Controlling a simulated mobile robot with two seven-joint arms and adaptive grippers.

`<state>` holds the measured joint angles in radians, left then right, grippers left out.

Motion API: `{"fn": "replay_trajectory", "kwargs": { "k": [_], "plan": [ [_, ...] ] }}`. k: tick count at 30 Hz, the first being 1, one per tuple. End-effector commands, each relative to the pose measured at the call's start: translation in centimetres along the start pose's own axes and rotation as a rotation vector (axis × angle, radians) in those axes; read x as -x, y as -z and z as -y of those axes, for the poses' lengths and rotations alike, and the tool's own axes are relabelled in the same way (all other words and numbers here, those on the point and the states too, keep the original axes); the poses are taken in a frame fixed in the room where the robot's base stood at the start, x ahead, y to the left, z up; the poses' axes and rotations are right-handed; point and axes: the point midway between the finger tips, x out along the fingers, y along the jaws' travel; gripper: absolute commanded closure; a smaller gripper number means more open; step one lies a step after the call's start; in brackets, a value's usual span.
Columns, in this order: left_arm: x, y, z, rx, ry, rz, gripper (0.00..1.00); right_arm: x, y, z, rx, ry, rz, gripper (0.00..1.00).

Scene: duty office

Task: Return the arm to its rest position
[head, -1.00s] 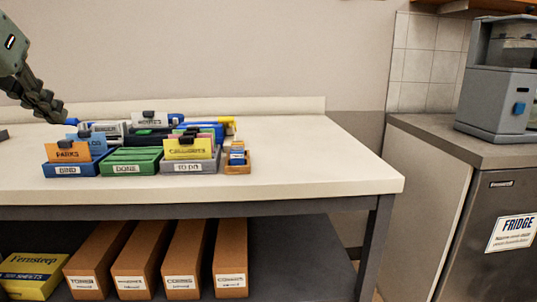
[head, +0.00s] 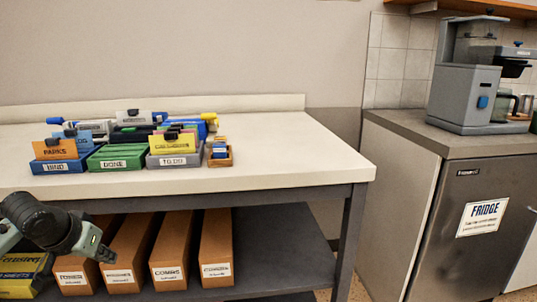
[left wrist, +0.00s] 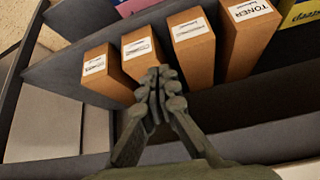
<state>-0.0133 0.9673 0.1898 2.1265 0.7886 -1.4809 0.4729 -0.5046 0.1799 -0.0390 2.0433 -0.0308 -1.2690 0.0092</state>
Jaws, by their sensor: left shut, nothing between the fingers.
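My left arm (head: 50,228) comes in at the lower left of the head view, below the tabletop's front edge and in front of the lower shelf. Its fingers do not show clearly there. In the left wrist view my left gripper (left wrist: 160,78) is shut, its dark fingertips together with nothing between them. Brown boxes on the shelf appear beyond the fingertips; I cannot tell the exact gap. My right gripper is in neither view.
The white table (head: 290,150) holds a blue tray (head: 62,165), a green tray (head: 118,158) and a grey tray (head: 175,160) with cards. Brown boxes (head: 215,240) fill part of the lower shelf (head: 280,250). A fridge (head: 470,230) and coffee machine (head: 465,95) stand right.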

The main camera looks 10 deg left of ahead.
Motion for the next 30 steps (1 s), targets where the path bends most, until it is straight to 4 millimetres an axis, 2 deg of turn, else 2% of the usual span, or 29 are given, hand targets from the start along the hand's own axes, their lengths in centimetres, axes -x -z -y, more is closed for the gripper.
{"fn": "replay_trajectory", "kwargs": {
  "k": [1, 3, 5, 6, 8, 9, 12, 15, 18, 21, 30],
  "plan": [
    [-3.0, -3.5, -1.0, -0.009, -0.01, 0.04, 1.0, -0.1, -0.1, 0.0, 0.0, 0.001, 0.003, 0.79],
    [-6.2, -7.7, -2.2, -0.037, -0.005, 0.077, 1.0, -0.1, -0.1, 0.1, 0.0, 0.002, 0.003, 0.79],
    [-8.5, -11.5, -3.3, -0.065, -0.003, 0.111, 1.0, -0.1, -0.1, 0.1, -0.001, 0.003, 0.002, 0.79],
    [-9.8, -14.1, -4.2, -0.084, -0.001, 0.133, 1.0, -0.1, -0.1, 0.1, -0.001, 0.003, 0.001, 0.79],
    [-11.4, -18.2, -5.6, -0.115, 0.003, 0.168, 1.0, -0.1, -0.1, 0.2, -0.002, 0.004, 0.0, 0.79],
    [-12.2, -20.8, -6.7, -0.136, 0.005, 0.191, 1.0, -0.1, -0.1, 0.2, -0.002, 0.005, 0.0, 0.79],
    [-13.5, -26.9, -9.2, -0.191, 0.007, 0.244, 1.0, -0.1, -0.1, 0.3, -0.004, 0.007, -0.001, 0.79],
    [-13.8, -31.4, -11.4, -0.238, 0.008, 0.283, 1.0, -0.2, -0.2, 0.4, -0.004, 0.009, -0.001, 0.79],
    [-13.8, -34.3, -12.9, -0.273, 0.009, 0.309, 1.0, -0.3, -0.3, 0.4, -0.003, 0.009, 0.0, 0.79],
    [-13.7, -35.6, -13.6, -0.293, 0.01, 0.321, 1.0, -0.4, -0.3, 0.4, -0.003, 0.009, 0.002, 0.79],
    [-13.7, -35.9, -13.7, -0.298, 0.012, 0.322, 1.0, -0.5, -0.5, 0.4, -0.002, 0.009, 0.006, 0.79]
  ]
}}
